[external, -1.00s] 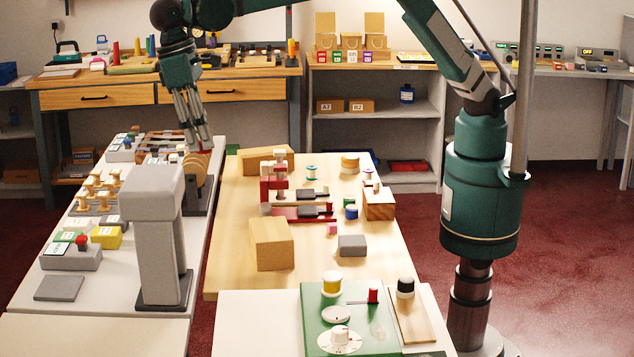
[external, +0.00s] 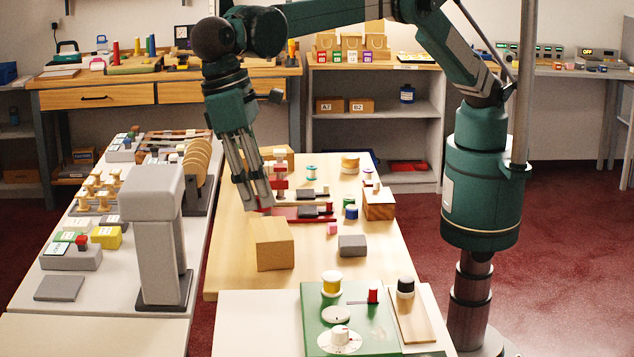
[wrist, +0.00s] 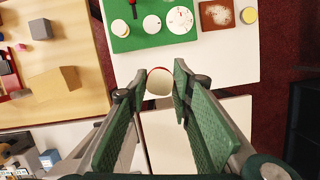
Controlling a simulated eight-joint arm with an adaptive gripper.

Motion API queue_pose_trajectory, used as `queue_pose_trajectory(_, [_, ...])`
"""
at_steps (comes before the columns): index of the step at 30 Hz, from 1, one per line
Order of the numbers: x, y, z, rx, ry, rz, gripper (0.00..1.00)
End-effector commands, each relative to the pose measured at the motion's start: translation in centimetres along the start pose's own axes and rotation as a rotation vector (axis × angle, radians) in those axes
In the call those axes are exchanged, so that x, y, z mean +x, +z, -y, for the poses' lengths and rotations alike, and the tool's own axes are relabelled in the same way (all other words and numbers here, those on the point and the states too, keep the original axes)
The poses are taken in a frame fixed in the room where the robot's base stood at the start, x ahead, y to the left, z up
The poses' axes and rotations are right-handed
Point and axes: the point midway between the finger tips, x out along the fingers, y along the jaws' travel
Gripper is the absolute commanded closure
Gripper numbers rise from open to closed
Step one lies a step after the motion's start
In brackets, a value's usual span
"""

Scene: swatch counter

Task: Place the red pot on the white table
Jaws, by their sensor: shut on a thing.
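My gripper (external: 258,203) hangs tilted over the wooden table, near the wooden block and the red stand. In the wrist view my gripper (wrist: 161,74) is shut on a small round pot (wrist: 159,82) with a pale top and a red rim, taken to be the red pot. In the external view the pot is hard to make out at the fingertips against the red stand. The white table (external: 250,322) stands at the front with a green board on it. It also shows in the wrist view (wrist: 225,62), beyond the fingertips.
The green board (external: 315,300) carries a yellow-banded pot, a small red item and dials. A wooden board (external: 412,318) with a black-topped pot lies beside it. The wooden block (external: 272,243) and grey block (external: 352,245) stand nearby. The white table's left part is bare.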

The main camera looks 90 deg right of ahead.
Motion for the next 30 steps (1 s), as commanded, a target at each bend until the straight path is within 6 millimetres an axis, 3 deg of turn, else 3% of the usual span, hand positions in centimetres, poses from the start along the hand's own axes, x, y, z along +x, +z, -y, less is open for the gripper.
queue_pose_trajectory(4, [0.7, 2.0, 1.9, 0.003, 0.0, 0.004, 0.91])
queue_pose_trajectory(11, [4.0, 0.9, 1.8, 0.005, 0.0, 0.004, 0.91])
queue_pose_trajectory(16, [7.4, -0.1, 1.8, 0.005, 0.0, 0.003, 0.91])
queue_pose_trajectory(24, [14.4, -2.0, 1.7, 0.005, 0.0, 0.003, 0.91])
queue_pose_trajectory(30, [17.4, -2.8, 1.7, 0.005, 0.0, 0.003, 0.91])
